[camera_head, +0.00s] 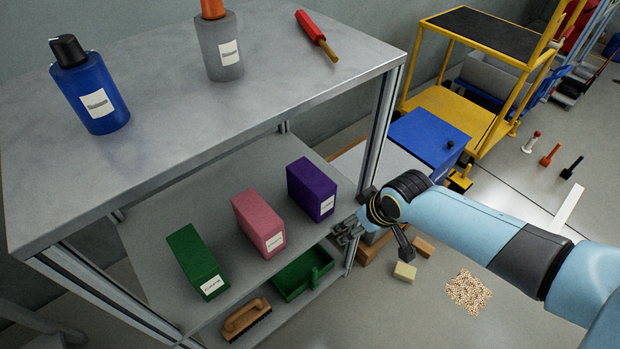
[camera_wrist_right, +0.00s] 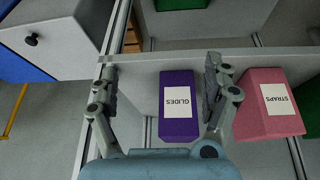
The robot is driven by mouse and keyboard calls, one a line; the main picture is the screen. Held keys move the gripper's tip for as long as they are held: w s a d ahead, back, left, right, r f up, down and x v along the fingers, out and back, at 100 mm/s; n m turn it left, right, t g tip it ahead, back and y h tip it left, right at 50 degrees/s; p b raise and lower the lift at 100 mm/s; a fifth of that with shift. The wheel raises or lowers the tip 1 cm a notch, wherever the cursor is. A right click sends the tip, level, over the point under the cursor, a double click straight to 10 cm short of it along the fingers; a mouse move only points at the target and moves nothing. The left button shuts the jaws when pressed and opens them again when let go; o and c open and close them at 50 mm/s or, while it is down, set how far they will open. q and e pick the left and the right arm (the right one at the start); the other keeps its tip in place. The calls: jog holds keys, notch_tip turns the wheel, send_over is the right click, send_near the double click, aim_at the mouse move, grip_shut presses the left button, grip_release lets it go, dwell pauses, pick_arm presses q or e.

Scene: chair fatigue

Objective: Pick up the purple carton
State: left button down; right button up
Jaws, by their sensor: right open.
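The purple carton (camera_head: 312,189) stands on the middle shelf of the metal rack, to the right of a pink carton (camera_head: 259,222) and a green carton (camera_head: 197,262). In the right wrist view the purple carton (camera_wrist_right: 178,122) shows a white label reading GLIDES. My right gripper (camera_head: 346,229) is at the shelf's front edge, just right of and in front of the purple carton. It is open and empty. In the wrist view, one finger of the right gripper (camera_wrist_right: 160,80) is left of the carton, the other between it and the pink carton (camera_wrist_right: 265,105). My left gripper is not in view.
The rack's top (camera_head: 160,90) overhangs the shelf and holds a blue bottle (camera_head: 90,88), a grey bottle (camera_head: 221,50) and a red-handled tool (camera_head: 316,34). A rack post (camera_head: 376,135) stands close to my right gripper. A green bin (camera_head: 300,274) and brush (camera_head: 246,319) lie below.

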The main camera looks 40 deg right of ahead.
jog(key=t+b, duration=0.2)
send_near(316, 179)
notch_tip(316, 179, down, 3)
jog(key=w, duration=0.1)
jog(key=shift+n+y, duration=0.4)
jog(key=shift+y, duration=0.1)
jog(key=x, duration=0.1)
jog(key=b+x, duration=0.1)
jog(key=x, duration=0.2)
jog(key=shift+w+d, duration=0.3)
jog(key=shift+w, duration=0.2)
jog(key=b+x, duration=0.3)
jog(key=x, duration=0.2)
jog(key=shift+w+f, duration=0.1)
jog(key=shift+f, duration=0.25)
jog(key=shift+r, duration=0.1)
jog(key=c, duration=1.5)
jog(key=shift+c, duration=0.2)
